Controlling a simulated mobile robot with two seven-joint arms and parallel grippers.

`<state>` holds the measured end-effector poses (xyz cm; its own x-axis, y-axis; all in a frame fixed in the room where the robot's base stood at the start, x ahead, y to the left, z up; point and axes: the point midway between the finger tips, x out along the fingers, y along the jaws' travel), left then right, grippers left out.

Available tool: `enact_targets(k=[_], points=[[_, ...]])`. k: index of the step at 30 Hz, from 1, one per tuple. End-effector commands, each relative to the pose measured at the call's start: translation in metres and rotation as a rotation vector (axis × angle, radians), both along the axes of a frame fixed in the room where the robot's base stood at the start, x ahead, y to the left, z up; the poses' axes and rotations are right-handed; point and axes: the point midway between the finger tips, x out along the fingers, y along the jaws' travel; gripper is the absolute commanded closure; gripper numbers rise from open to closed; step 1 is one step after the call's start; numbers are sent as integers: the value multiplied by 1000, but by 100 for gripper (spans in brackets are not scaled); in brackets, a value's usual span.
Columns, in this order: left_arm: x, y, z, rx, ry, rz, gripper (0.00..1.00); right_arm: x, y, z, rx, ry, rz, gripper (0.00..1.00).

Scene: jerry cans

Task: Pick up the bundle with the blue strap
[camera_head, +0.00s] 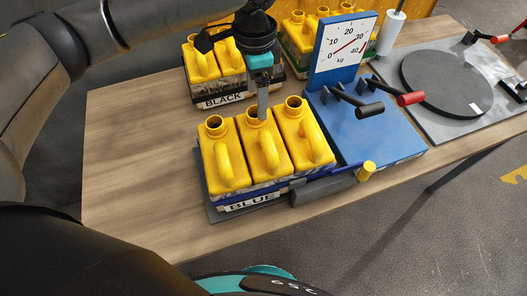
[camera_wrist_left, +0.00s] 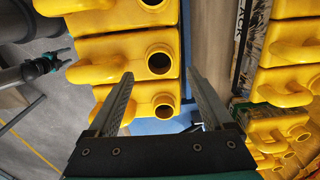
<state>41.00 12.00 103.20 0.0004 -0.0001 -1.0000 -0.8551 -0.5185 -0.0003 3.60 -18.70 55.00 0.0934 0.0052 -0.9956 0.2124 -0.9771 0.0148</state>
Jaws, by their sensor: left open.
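The blue-strap bundle is a row of three yellow jerry cans (camera_head: 270,153) with a blue strap low around them and a "BLUE" label (camera_head: 252,202). It stands near the table's front edge. My left gripper (camera_head: 262,112) points down over the middle can's neck, hiding part of it. In the left wrist view the open fingers (camera_wrist_left: 160,76) lie either side of the cans' spouts, with the yellow cans (camera_wrist_left: 105,50) beyond; contact cannot be told. What appears to be my right gripper (camera_wrist_left: 55,62) shows small at the wrist view's left; its jaws are unclear.
A bundle labelled BLACK (camera_head: 224,98) stands behind, with another yellow bundle (camera_head: 300,35) farther back. A blue scale (camera_head: 375,138) with a dial adjoins the right side. A grey plate with a round disc (camera_head: 440,82) lies farther right. The table's left part (camera_head: 135,150) is clear.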

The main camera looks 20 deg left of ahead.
Motion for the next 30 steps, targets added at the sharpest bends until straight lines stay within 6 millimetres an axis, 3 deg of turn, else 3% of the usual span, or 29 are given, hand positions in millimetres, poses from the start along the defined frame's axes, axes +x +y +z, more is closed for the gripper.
enact_targets(k=[9, 18, 30], points=[[-2, 1, -45, 1, 2, 0, 15, 1, -1, -10, -1, -3, 1, 38], [-2, 1, -48, 1, 1, -1, 16, 1, -1, -10, -2, -2, 1, 38], [-2, 1, -48, 0, 0, -1, 61, 0, -1, -10, -2, 0, 1, 38]])
